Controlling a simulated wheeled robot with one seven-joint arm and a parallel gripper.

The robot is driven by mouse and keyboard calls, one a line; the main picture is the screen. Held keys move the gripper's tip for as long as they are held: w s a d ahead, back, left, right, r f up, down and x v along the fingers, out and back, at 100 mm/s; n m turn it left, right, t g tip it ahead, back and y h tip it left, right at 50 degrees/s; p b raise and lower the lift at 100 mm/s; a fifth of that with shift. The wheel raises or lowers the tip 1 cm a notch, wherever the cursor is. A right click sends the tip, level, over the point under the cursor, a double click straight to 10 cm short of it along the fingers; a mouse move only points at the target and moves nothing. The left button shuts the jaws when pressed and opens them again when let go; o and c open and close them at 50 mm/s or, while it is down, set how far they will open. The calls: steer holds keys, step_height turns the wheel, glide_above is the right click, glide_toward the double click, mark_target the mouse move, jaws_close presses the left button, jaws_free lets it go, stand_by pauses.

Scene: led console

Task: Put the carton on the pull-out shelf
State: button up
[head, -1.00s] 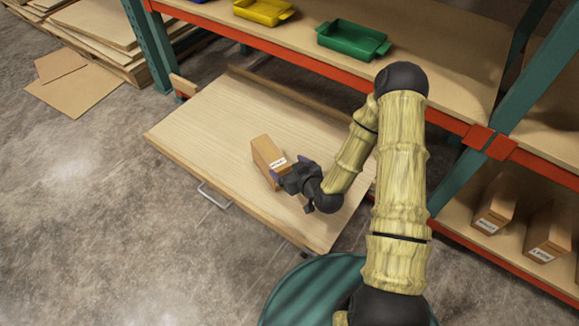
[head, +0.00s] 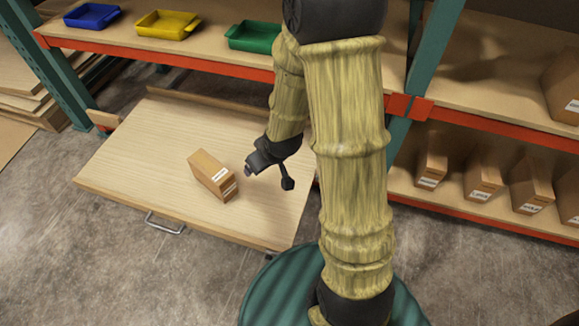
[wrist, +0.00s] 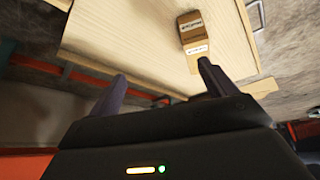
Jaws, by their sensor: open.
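The carton (head: 212,175) is a small brown box with white labels. It stands on the pull-out shelf (head: 135,150), a pale wooden board drawn out from the rack, with a metal handle at its front edge. My gripper (head: 250,170) is open and empty, to the right of the carton and apart from it in the head view. In the wrist view the carton (wrist: 195,38) lies beyond the fingertips of my gripper (wrist: 160,78), and the shelf (wrist: 120,35) stretches to its left.
Blue (head: 92,15), yellow (head: 166,24) and green (head: 254,36) bins stand on the rack shelf above. Several similar cartons (head: 483,180) stand on a lower shelf at the right. An orange beam (head: 200,62) runs above the pull-out shelf's back. Bare board surrounds the carton.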

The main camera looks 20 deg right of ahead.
steer(key=s+d+r+m+g+h, duration=0.1)
steer(key=s+d+r+m+g, duration=0.1)
steer(key=s+r, duration=0.7)
steer(key=shift+s+d+m+g, duration=0.4)
steer(key=shift+s+d+m, duration=0.15)
steer(key=shift+s+m, duration=0.4)
steer(key=shift+w, duration=0.1)
